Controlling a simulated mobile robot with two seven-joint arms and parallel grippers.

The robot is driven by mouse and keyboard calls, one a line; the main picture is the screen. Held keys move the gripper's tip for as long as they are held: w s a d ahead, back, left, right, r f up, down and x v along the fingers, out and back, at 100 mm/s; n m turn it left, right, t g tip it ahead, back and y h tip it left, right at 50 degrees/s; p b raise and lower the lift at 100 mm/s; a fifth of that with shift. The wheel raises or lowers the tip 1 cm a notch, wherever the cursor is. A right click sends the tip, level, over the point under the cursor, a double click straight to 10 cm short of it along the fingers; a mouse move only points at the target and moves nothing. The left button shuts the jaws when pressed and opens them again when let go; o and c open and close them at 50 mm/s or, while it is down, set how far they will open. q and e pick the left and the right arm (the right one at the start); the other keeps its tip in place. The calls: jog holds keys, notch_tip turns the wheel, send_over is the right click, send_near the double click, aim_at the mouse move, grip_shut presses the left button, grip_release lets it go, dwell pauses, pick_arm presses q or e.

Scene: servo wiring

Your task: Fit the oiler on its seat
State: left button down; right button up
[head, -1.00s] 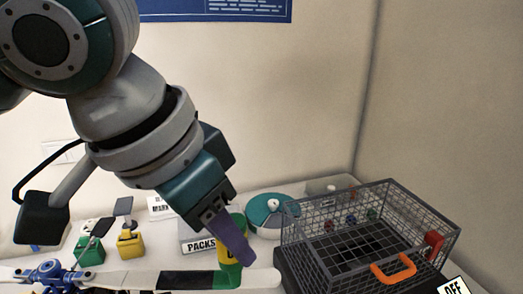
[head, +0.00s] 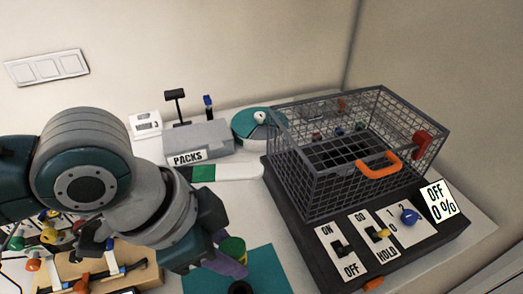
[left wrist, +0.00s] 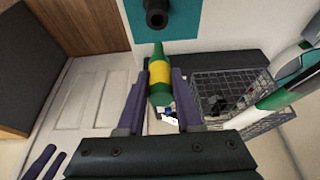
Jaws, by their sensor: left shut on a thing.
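The oiler (head: 232,246) is a green bottle with a yellow band. My left gripper (head: 226,264) is shut on it, and the left wrist view shows the oiler (left wrist: 160,78) between its two purple fingers. The seat (head: 240,288) is a black round socket on a teal mat (head: 268,262), cut by the bottom edge of the head view. In the left wrist view the seat (left wrist: 157,16) lies beyond the oiler's narrow end, apart from it. Two purple fingers of my right gripper (left wrist: 42,163) show at the lower left there, with a gap between them.
A wire cage (head: 350,150) with an orange handle stands on a black switch box (head: 300,235) at right. A grey PACKS box (head: 200,143), a teal round container (head: 257,125) and a white bar with a green band (head: 235,172) lie behind. A wooden rack (head: 125,275) is at left.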

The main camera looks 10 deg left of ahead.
pick_arm(q)
jog(key=shift+r, duration=0.15)
jog(key=shift+f+b, duration=1.9)
jog(key=shift+f, duration=1.25)
jog(key=shift+p, duration=0.6)
jog(key=shift+f+b, duration=2.1)
jog(key=shift+f, duration=0.4)
jog(key=c, duration=0.5)
grip_release()
